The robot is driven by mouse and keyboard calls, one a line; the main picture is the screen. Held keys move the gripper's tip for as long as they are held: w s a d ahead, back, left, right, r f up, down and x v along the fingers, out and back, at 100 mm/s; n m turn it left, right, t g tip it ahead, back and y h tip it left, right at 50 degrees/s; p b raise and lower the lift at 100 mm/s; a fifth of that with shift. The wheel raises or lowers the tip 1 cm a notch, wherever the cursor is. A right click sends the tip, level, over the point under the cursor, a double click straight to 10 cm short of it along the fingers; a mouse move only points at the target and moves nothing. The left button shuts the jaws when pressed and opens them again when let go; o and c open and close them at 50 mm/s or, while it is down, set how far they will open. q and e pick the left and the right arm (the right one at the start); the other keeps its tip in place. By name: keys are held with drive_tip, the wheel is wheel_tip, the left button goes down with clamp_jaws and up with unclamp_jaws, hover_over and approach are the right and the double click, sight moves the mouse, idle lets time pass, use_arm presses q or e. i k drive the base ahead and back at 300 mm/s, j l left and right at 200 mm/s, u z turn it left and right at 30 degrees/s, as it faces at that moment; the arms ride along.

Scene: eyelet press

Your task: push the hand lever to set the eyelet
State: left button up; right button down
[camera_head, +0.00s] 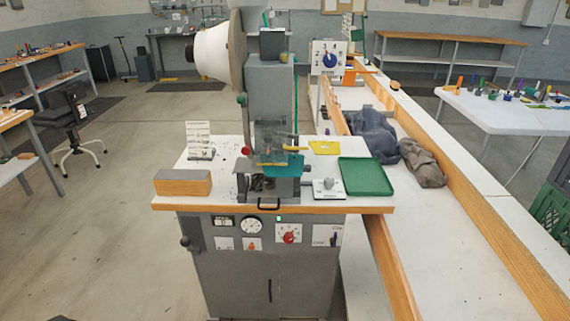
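The eyelet press (268,95) stands upright on a white-topped grey cabinet in the middle of the head view. A clear guard (270,143) and a teal plate (284,165) sit at its working area. I cannot tell for sure which part is the hand lever. A dark knobbed handle (185,242) sticks out at the cabinet's left side, and a small red knob (246,150) sits left of the guard. The eyelet and the work are too small or hidden to make out. Neither of my grippers shows in the view.
A green tray (366,177) lies at the right of the cabinet top, a wooden block (182,182) at its left front. A white card stand (200,140) is behind the block. A long wood-edged bench (440,262) with dark cloth runs along the right. The floor at left is open.

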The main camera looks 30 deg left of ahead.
sight(185, 241)
drive_tip(key=u, duration=1.8)
drive_tip(key=i+j+z, duration=0.25)
drive_tip(key=l, duration=0.1)
